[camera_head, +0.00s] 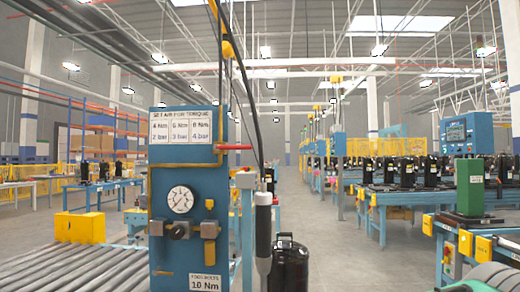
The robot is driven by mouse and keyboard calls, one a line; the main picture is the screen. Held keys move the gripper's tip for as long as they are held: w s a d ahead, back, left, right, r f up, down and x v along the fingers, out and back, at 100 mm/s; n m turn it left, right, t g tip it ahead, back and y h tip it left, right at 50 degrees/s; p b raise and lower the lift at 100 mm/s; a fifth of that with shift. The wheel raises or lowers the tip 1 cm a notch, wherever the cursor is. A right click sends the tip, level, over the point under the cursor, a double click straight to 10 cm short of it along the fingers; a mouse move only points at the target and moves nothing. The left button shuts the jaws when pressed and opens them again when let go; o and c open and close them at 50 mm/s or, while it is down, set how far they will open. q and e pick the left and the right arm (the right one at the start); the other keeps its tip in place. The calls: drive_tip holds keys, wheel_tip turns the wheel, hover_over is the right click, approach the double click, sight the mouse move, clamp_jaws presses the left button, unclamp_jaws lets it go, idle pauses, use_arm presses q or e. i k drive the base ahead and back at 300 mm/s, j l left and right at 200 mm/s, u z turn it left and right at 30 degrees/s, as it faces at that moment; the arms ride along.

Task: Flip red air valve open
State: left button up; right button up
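The red air valve handle (232,147) sticks out horizontally to the right from the upper right side of a blue panel (160,240). The panel stands upright near the middle left and carries a round white pressure gauge (180,199), a dark knob and brass fittings below the handle. Nothing touches the red handle. Neither of my grippers can be made out.
A grey tool (263,240) hangs on a dark cable right of the panel, close to it. A black compressor (290,265) stands at the bottom middle. A roller conveyor (60,268) lies at left, blue workbenches at right. Open floor shows between.

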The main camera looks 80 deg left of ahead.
sight(216, 147)
drive_tip(key=u, duration=2.75)
